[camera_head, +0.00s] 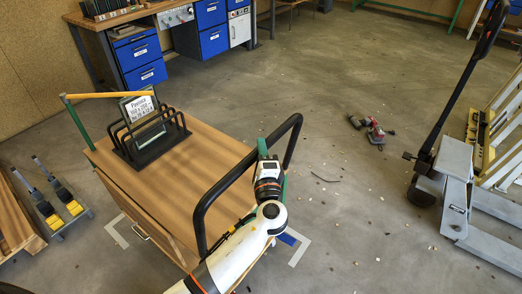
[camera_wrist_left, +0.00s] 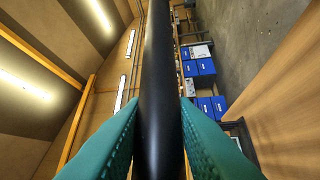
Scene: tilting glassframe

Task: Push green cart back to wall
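The cart (camera_head: 200,150) has a wooden top, a wooden drawer body and a green post at its far left corner. Its black tubular handle (camera_head: 225,180) arches over the near right side. My left gripper (camera_head: 265,158) is at this handle, with its teal fingers on both sides of the bar. In the left wrist view the black bar (camera_wrist_left: 159,80) runs between the fingers, which look closed on it. Part of the handle is hidden by my gripper. The tan wall (camera_head: 30,60) is at the far left. My right gripper is not in view.
A black rack (camera_head: 150,140) with a sign (camera_head: 138,108) stands on the cart. A workbench (camera_head: 120,18) with blue drawers stands at the back. A pallet jack (camera_head: 455,180) is at right, a red tool (camera_head: 376,134) and scattered bits lie on the floor. A low trolley (camera_head: 55,215) is at left.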

